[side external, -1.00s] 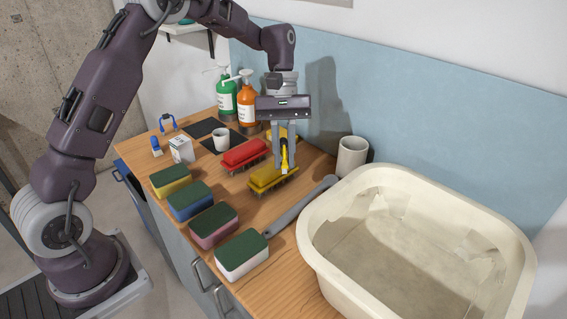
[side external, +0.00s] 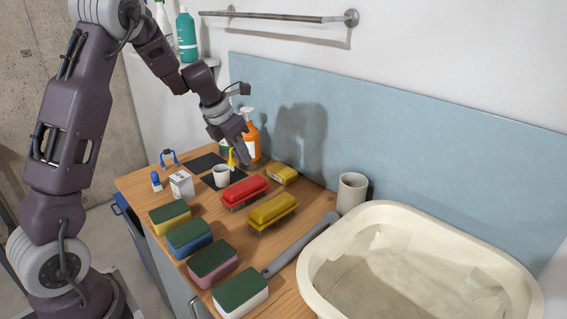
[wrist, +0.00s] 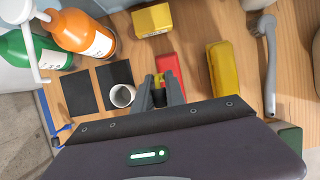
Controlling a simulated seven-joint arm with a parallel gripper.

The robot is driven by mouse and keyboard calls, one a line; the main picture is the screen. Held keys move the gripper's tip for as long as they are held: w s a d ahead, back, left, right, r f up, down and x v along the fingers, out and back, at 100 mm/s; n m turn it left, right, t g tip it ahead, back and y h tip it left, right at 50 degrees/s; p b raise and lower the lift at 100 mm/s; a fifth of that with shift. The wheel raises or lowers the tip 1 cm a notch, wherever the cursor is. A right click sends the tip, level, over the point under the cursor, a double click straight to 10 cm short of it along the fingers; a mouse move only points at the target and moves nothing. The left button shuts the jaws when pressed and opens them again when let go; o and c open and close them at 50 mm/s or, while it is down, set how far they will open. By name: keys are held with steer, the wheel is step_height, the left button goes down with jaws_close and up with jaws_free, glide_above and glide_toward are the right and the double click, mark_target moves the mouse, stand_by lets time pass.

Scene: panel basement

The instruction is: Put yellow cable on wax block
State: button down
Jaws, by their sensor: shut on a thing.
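My gripper (side external: 240,155) is shut on the small yellow cable (side external: 232,159), above the dark pads near the white cup. In the wrist view my gripper (wrist: 160,92) has the cable (wrist: 158,79) between its fingers; the fingers hide part of it. The wax block appears to be the yellow block (side external: 284,174) lying on the wooden worktop behind the red brush. It also shows at the top of the wrist view (wrist: 153,20), ahead of my fingers and apart from the cable. Nothing lies on its visible top.
A red brush (side external: 244,191) and a yellow brush (side external: 272,211) lie in front of the block. The white cup (side external: 221,176) and orange bottle (side external: 251,135) stand near my gripper. Several sponges line the front edge. A cream tub (side external: 420,225) takes up the right.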

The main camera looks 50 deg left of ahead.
steer(key=w, duration=1.6)
steer(key=f, duration=0.6)
steer(key=shift+s+d+f, duration=0.1)
steer(key=shift+s+f, duration=0.15)
steer(key=shift+f, duration=0.15)
steer(key=shift+w+f, duration=0.15)
steer(key=shift+f, duration=0.05)
steer(key=c, duration=1.4)
jaws_free()
steer(key=shift+f, duration=0.1)
